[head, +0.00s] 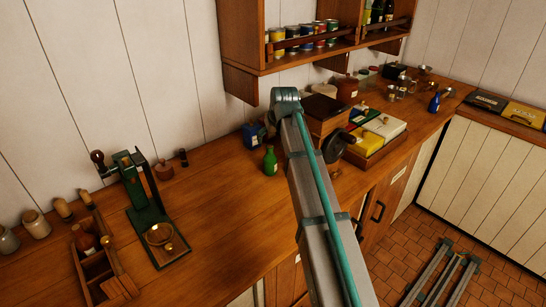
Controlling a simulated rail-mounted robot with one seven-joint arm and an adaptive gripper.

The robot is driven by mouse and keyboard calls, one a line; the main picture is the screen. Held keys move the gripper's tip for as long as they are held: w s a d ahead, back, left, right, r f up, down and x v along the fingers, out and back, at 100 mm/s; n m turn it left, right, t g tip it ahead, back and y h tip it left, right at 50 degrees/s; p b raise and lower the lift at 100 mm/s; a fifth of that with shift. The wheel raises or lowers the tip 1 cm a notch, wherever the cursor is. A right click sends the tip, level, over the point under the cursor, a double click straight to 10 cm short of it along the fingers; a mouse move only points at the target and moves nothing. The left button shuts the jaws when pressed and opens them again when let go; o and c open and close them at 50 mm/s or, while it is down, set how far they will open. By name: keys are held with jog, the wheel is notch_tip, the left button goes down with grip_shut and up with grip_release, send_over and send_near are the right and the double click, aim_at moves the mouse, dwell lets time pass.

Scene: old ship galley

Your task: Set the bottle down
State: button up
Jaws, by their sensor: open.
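A small green bottle (270,160) with a pale label stands upright on the wooden counter (225,205), just left of my arm. A blue bottle (434,103) stands farther back on the right part of the counter. My arm rises from the bottom of the view and covers part of the counter between them. No bottle is seen held.
A blue tin (253,133), dark wheeled device (335,146) and box of packets (376,140) crowd near my arm. A wall shelf (305,52) overhangs the back. Counter between scale and green bottle is clear.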

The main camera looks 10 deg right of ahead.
aim_at(271, 155)
jog(key=shift+g, duration=0.7)
jog(key=shift+s+f+p+x, duration=0.15)
jog(key=shift+s+p+x, duration=0.35)
jog(key=shift+x, duration=1.35)
jog(key=shift+s+f+p+x, duration=0.2)
jog(key=shift+p+x, duration=0.6)
jog(key=shift+x, duration=1.05)
jog(key=shift+s+f+p+x, duration=0.1)
jog(key=shift+s+p+x, duration=0.45)
jog(key=shift+x, duration=1.3)
jog(key=shift+w, duration=0.15)
jog(key=c, duration=1.5)
jog(key=shift+r, duration=0.1)
